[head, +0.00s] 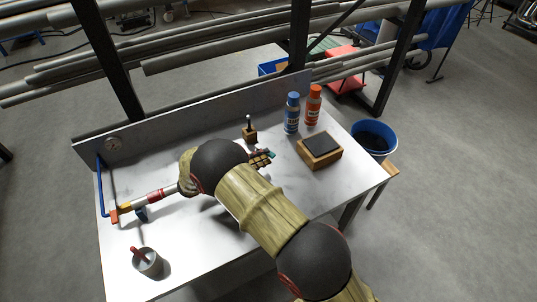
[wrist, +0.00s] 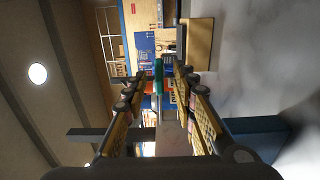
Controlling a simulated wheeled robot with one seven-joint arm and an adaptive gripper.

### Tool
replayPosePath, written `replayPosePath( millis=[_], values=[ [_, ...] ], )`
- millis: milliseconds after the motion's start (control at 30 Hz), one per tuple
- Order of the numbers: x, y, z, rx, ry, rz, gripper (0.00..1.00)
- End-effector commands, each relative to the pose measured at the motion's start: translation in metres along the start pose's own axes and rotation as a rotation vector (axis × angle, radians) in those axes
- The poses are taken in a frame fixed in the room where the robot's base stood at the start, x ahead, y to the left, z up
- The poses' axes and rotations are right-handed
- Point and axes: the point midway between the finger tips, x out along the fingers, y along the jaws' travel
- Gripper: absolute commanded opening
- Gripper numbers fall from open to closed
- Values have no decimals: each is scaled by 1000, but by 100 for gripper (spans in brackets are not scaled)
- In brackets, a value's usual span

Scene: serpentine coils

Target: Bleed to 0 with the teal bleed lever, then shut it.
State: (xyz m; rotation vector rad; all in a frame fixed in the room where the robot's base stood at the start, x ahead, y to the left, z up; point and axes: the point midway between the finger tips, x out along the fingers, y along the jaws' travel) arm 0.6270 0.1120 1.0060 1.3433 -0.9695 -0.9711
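My gripper (head: 261,159) is low over the middle of the table, its fingers pointing right. The teal bleed lever (head: 271,154) shows just beyond the fingertips. In the wrist view the teal lever (wrist: 158,76) stands between the two fingertips, with a gap on each side. My gripper (wrist: 160,76) is open there and holds nothing. I cannot tell the lever's angle; my arm hides much of the pipework it belongs to.
A mug (head: 148,263) is at the front left. A peg block (head: 249,134), blue bottle (head: 292,114), orange bottle (head: 313,104) and wooden box (head: 320,150) stand behind and right.

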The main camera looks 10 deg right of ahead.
Motion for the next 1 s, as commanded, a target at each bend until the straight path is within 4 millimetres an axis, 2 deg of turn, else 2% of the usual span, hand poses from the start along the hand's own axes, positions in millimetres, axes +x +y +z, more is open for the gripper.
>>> replayPosePath(
  millis=[33, 200, 433, 600, 833, 1000],
  values=[
    [-12, 0, -1, 1, 3, 0, 27],
    [-47, -1, -1, 0, 3, 1, 27],
    [-79, -1, 0, -1, 1, 1, 27],
    [-87, -1, 0, 0, -1, 0, 27],
    [-88, -1, 0, 0, -1, 0, 27],
    [-83, 6, -8, 30, 19, -14, 18]
  ],
)
